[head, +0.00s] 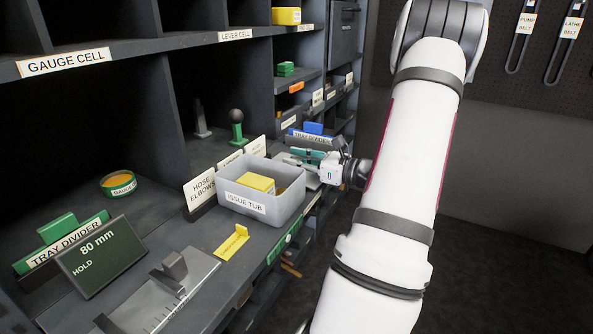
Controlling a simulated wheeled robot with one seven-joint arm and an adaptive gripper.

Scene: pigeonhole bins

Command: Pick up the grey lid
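My gripper (308,157) reaches in from the right, low over the shelf just behind the issue tub. It is small and partly hidden, so I cannot see whether its fingers are open or shut. A flat grey piece (311,180) shows below the gripper, at the tub's far right side. It may be the grey lid, but the tub and gripper cover much of it. I cannot tell whether the gripper touches it. The pale grey issue tub (249,204) is open at the top and holds a yellow box (256,182).
A hose elbows card (200,188) stands left of the tub, and a yellow tag (232,243) in front. Dark dividers bound the bins.

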